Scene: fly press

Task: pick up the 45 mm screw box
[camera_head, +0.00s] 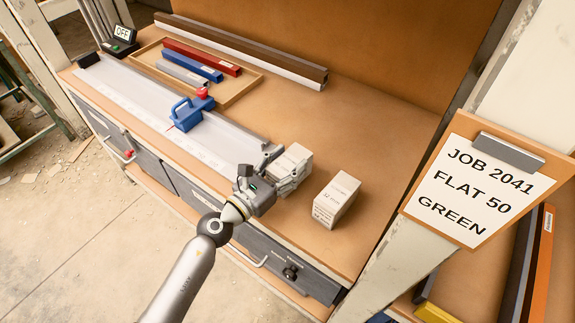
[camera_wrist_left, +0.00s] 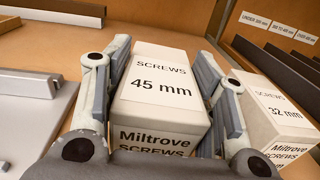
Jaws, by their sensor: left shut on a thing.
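The 45 mm screw box (camera_wrist_left: 165,85) is a pale carton marked "SCREWS 45 mm" and "Miltrove". In the left wrist view it stands between the two fingers of my left gripper (camera_wrist_left: 165,100), which is shut on its sides. In the head view the same box (camera_head: 291,165) is at the gripper's tip (camera_head: 280,170), near the front of the wooden bench (camera_head: 385,165). I cannot tell whether the box is clear of the bench top. My right gripper is not in view.
A 32 mm screw box (camera_wrist_left: 277,105) stands close on the right; it also shows in the head view (camera_head: 336,200). A blue clamp block (camera_head: 187,115) with a red knob sits on the long rail. A tray (camera_head: 245,95) holds coloured bars. A "JOB 2041 FLAT 50 GREEN" clipboard (camera_head: 485,180) hangs right.

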